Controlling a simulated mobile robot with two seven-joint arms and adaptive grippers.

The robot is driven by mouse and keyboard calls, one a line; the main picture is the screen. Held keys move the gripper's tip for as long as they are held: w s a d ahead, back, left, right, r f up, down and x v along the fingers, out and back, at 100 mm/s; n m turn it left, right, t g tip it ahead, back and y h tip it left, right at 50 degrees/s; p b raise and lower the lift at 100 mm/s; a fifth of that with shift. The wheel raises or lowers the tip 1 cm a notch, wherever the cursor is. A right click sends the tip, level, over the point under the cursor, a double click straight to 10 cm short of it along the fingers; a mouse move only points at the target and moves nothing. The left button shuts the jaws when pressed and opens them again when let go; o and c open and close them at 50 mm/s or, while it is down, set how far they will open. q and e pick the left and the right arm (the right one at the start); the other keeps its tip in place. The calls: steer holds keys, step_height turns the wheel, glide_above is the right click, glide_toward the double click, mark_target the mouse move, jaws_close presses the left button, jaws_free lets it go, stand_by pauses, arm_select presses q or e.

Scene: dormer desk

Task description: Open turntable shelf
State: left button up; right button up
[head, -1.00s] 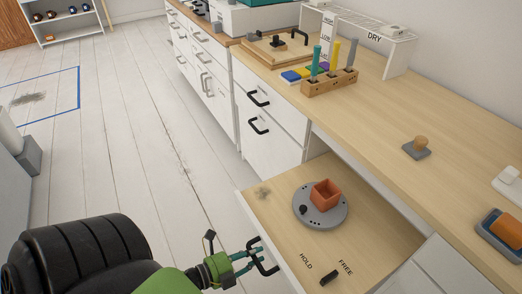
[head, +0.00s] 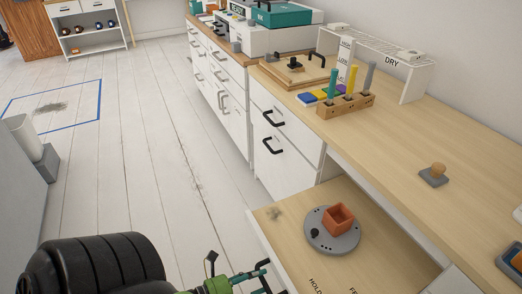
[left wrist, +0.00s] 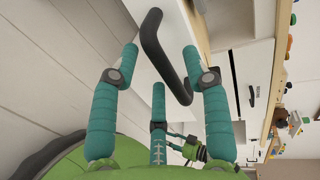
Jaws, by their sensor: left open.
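The turntable shelf (head: 275,226) is a pale wood board with a white front, standing out from under the counter. On it sits a round grey turntable (head: 318,240) with an open orange-red box (head: 338,218) and a small black knob. My left gripper (head: 262,276), with teal fingers, is at the shelf's front, low in the head view. In the left wrist view its fingers (left wrist: 160,58) are open on either side of a black bar handle (left wrist: 167,62), apart from each other. Whether they touch the bar I cannot tell. My right gripper is not in view.
White drawers with black handles (head: 272,145) stand beyond the shelf. The plank floor (head: 150,150) at left is mostly clear.

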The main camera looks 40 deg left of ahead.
arm_select(q)
steer(key=v, duration=1)
steer(key=shift+f, duration=0.1)
